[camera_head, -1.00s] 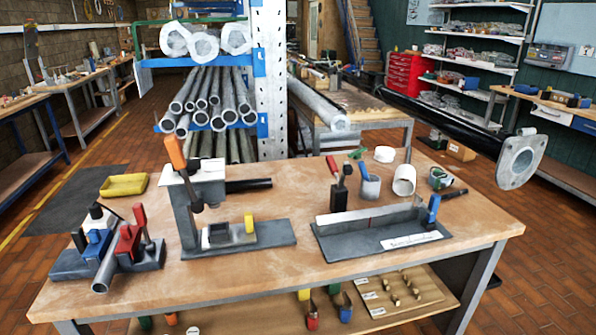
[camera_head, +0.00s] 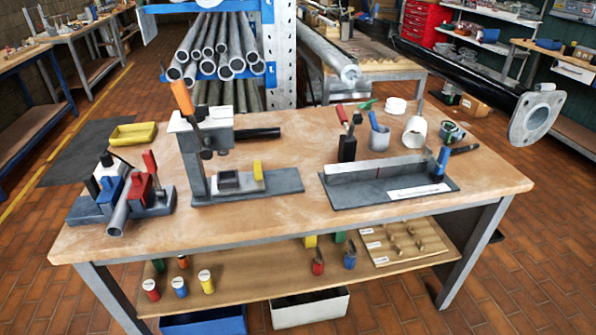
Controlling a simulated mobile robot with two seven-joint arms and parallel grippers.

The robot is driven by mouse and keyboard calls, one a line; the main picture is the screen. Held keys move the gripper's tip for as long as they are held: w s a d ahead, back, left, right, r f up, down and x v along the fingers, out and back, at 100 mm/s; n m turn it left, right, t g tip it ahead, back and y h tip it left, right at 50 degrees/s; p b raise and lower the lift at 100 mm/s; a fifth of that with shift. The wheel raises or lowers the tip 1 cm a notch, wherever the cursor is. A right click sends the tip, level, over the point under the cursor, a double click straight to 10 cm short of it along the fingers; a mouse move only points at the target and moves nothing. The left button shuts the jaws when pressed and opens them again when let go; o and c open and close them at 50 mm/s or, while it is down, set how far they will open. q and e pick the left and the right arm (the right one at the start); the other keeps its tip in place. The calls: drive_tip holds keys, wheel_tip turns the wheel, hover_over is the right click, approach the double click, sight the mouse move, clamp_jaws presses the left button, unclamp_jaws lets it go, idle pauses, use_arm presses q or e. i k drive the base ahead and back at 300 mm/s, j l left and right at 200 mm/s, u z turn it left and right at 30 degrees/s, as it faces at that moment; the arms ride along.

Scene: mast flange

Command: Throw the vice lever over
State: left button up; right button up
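The vice (camera_head: 82,208) stands at the left end of the workbench (camera_head: 290,226). It has a grey base, a blue block (camera_head: 109,190) and a red block (camera_head: 137,194). A red lever (camera_head: 150,164) stands nearly upright at its right side. A grey tube (camera_head: 119,216) lies between the blocks, its open end toward me. Whether the tube is clamped cannot be told. Neither of my grippers is in view.
Right of the vice stands a press (camera_head: 195,165) with an orange-handled lever (camera_head: 182,99). A plate with an upright fence (camera_head: 378,180), cups and tools stand further right. A black mast with a grey flange (camera_head: 537,114) juts in at right. The bench's front strip is clear.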

sight(148, 155)
drive_tip(key=u, duration=1.35)
